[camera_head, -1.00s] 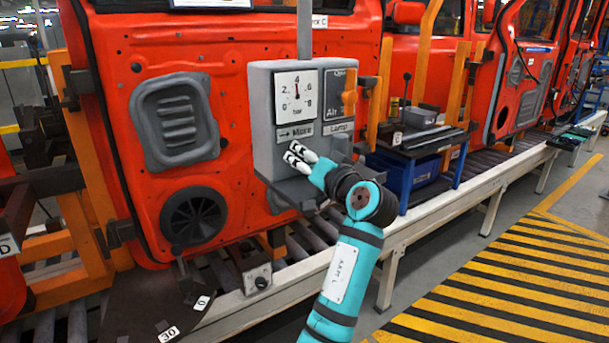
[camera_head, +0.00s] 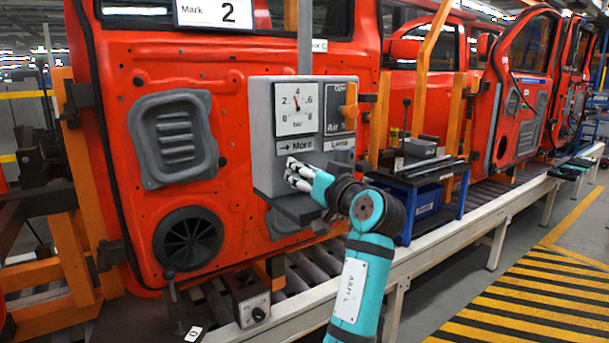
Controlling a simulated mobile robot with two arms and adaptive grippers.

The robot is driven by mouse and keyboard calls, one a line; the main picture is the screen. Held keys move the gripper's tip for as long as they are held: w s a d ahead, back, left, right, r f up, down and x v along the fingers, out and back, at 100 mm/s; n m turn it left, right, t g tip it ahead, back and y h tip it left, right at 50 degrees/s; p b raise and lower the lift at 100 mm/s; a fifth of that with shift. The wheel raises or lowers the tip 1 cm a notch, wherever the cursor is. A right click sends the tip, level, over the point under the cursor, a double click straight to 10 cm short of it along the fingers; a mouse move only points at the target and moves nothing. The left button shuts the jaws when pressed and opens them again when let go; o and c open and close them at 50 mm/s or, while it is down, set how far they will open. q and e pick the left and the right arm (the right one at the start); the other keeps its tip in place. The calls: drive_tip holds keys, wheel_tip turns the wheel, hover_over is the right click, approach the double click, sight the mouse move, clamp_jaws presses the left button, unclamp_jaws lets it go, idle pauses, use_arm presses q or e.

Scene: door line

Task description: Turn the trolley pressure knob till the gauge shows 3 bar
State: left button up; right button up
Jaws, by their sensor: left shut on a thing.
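The grey control box (camera_head: 265,130) stands in front of a red door. Its white gauge (camera_head: 284,122) has a scale from 0 to 8 bar. The needle points almost straight up, leaning slightly left, at or a little under 4. A "More" label with an arrow (camera_head: 295,147) is below the gauge. My left gripper (camera_head: 297,172), with white fingers, is just under that label, at the box's lower front. It is shut on the pressure knob, which the fingers hide. My right gripper is not in view.
An orange valve lever (camera_head: 351,101) sticks out at the box's upper right. A dark shelf (camera_head: 298,207) juts out below my gripper. A blue cart (camera_head: 425,200) with parts stands to the right.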

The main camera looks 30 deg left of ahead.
use_arm(q)
drive_tip(key=o, duration=1.2)
drive_tip(key=shift+c, duration=0.2)
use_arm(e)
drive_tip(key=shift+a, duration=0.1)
